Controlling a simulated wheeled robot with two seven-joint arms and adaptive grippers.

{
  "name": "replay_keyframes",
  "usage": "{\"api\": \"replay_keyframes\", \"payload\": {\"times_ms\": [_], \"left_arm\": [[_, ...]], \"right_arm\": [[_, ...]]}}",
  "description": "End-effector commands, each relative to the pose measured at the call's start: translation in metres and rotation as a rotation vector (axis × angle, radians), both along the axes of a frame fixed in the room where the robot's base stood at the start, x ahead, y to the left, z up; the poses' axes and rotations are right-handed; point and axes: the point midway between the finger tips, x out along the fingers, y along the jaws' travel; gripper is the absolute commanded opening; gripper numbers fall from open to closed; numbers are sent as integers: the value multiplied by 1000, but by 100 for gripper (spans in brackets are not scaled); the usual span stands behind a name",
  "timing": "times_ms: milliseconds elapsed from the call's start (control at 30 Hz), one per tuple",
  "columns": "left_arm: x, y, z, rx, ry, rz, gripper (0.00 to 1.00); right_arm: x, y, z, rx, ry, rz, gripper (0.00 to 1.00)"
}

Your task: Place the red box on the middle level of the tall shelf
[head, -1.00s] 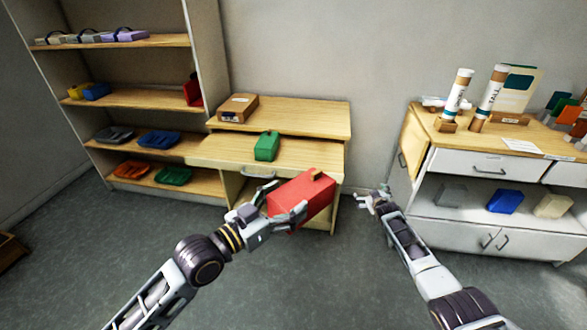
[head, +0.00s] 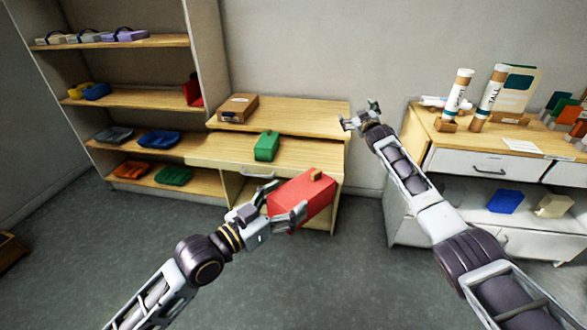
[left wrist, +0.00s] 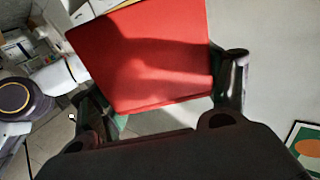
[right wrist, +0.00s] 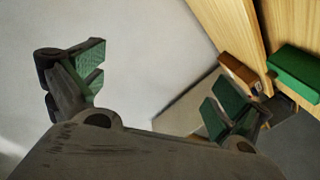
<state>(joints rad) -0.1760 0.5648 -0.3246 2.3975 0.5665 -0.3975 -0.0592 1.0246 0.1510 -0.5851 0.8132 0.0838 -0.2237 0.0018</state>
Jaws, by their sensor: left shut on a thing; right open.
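The red box (head: 305,197) is held in my left gripper (head: 277,217), in front of the wooden desk. It fills the upper middle of the left wrist view (left wrist: 145,55), between the two fingers. The tall shelf (head: 205,50) stands at the left with several wooden levels. My right gripper (head: 360,120) is open and empty near the desk's right back corner. Its spread fingers show in the right wrist view (right wrist: 160,90).
The wooden desk (head: 310,150) holds a green box (head: 267,146) and a brown box (head: 238,108). A white cabinet (head: 470,160) at the right carries tubes and cards. Blue and grey trays (head: 158,139) lie on a lower shelf level. The floor in front is clear.

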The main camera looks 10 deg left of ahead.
Motion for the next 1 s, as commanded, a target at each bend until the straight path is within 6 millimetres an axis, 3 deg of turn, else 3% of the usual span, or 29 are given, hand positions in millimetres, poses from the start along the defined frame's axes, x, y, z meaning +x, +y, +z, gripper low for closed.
{"api": "replay_keyframes", "payload": {"times_ms": [100,567,800,1000], "left_arm": [[0,0,1,-1,-1,0,50],[0,0,1,-1,-1,0,50],[0,0,1,-1,-1,0,50],[0,0,1,-1,-1,0,50]], "right_arm": [[1,16,43,-6,-45,24,100],[-18,84,193,-35,-183,118,100],[-44,127,263,-67,-235,175,100],[-74,168,312,-112,-260,227,100]]}}
